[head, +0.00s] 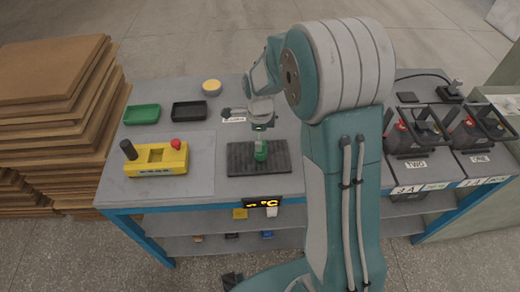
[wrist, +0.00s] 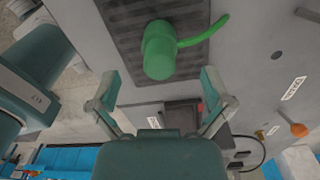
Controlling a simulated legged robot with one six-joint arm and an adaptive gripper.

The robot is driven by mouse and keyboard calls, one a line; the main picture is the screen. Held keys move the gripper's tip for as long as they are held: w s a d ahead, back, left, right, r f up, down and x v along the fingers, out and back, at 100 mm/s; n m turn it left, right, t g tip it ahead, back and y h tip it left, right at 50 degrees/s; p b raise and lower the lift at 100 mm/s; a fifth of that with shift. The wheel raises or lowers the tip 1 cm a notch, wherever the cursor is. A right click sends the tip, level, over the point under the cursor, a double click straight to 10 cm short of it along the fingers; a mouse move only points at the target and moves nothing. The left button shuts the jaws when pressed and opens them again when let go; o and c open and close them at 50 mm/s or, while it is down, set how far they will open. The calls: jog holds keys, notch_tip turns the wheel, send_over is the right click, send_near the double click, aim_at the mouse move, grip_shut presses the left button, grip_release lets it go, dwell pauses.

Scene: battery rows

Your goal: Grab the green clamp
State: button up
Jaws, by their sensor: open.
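The green clamp (head: 260,150) stands on a black ribbed mat (head: 240,168) on the grey workbench. In the wrist view the clamp (wrist: 160,50) shows as a thick rounded green body with a thin curved green part reaching to the right. My gripper (wrist: 160,92) is open and empty. Its two fingers are spread wide, and the clamp lies past the fingertips, roughly centred between them. In the head view my gripper (head: 259,128) is just above the clamp, and my arm hides part of the bench to the right.
A yellow box (head: 157,157) with a black knob and red button sits left. Green (head: 141,114) and black (head: 189,111) trays and a yellow-topped round container (head: 212,87) stand behind. Batteries (head: 415,135) with handles stand right. Cardboard (head: 50,70) is stacked left of the bench.

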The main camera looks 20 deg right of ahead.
jog(key=f, duration=0.5)
jog(key=shift+d+f, duration=0.25)
jog(key=shift+f, duration=0.1)
jog(key=shift+s, duration=0.1)
jog(key=c, duration=1.2)
